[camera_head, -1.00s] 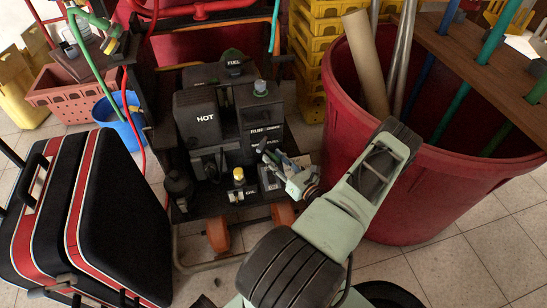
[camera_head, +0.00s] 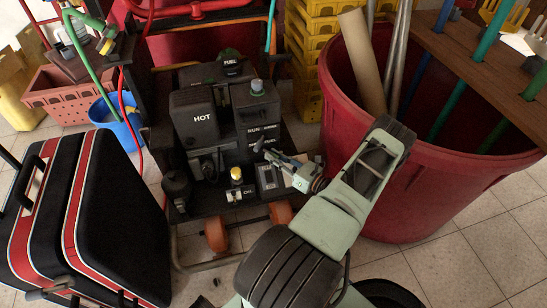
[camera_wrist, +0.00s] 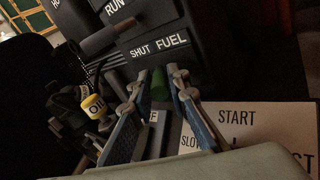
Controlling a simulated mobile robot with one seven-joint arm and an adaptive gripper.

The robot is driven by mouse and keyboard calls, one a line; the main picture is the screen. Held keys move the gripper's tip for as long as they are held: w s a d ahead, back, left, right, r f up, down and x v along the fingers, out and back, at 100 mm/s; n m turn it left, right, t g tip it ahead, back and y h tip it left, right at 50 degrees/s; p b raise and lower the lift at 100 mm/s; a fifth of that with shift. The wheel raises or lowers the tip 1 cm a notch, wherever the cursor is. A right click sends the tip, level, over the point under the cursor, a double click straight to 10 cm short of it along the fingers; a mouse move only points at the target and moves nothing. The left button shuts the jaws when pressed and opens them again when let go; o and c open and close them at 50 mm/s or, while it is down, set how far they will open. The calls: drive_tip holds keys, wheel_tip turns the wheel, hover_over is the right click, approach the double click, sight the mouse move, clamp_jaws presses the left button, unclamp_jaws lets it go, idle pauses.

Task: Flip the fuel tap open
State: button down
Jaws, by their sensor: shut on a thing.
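The fuel tap is on the dark engine (camera_head: 200,112), below the "SHUT FUEL" lettering. In the wrist view, a small green piece of the fuel tap (camera_wrist: 160,86) shows between my fingertips. My gripper (camera_wrist: 158,76) is shut on it, with one finger on each side. In the head view, my gripper (camera_head: 272,156) reaches in from the right to the engine's front, and its fingers largely hide the tap. The exact angle of the tap lever cannot be told.
A grey lever (camera_wrist: 101,40) sits near the "RUN" lettering, close to the fingers. A yellow oil cap (camera_head: 236,174) stands to the left. A START card (camera_wrist: 240,125) lies at right. A red bin (camera_head: 350,190) borders the arm. A black suitcase (camera_head: 115,220) stands left.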

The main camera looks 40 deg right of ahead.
drive_tip(key=c, duration=1.8)
unclamp_jaws()
drive_tip(key=shift+c, duration=0.2)
drive_tip(key=s+d, duration=0.1)
drive_tip(key=s, duration=1)
drive_tip(key=shift+s+d, duration=0.25)
drive_tip(key=shift+s, duration=0.15)
